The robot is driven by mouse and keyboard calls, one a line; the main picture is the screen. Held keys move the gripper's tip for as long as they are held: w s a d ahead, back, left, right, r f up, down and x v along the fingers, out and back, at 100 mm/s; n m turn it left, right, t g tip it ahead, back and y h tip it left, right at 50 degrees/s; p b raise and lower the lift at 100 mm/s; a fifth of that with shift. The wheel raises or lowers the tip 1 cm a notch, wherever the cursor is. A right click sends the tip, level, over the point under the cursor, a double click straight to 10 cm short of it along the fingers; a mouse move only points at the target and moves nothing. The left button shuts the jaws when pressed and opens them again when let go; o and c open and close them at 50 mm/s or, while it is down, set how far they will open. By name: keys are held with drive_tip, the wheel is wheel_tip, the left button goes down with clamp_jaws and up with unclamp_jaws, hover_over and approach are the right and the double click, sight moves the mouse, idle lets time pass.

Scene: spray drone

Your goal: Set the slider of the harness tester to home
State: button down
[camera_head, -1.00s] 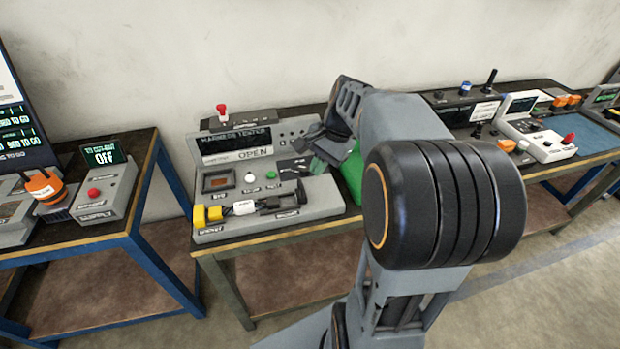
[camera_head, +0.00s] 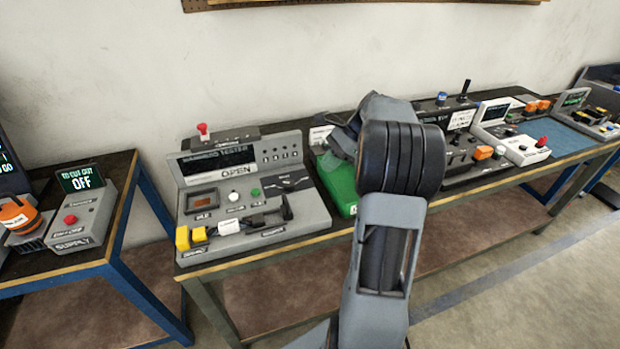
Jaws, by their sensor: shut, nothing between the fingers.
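The harness tester (camera_head: 325,218) is a grey sloped console on the middle bench. Its dark screen (camera_head: 218,160) has the word OPEN on a label below it. A dark slider strip (camera_head: 288,184) is on the right of its panel; the knob's exact position is too small to tell. A white button, a green button, yellow plugs (camera_head: 190,236) and a black upright piece (camera_head: 286,208) sit on the front part. My gripper (camera_head: 342,146) is shut and empty, right of the tester above a green case, partly hidden by my arm.
The green case (camera_head: 340,190) stands just right of the tester. A box with a red knob (camera_head: 203,131) is behind it. The supply unit (camera_head: 85,212) is on the separate left bench. More consoles (camera_head: 525,150) fill the bench to the right.

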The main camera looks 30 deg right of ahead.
drive_tip(key=x, duration=0.9)
drive_tip(key=shift+w+a, duration=0.1)
drive_tip(key=shift+a, duration=0.05)
drive_tip(key=a, duration=0.2)
drive_tip(key=shift+w+a+f+p, duration=0.25)
drive_tip(key=shift+a+f+p, duration=0.05)
drive_tip(key=shift+a, duration=0.1)
drive_tip(key=shift+w+a+f, duration=0.15)
drive_tip(key=shift+a, duration=0.4)
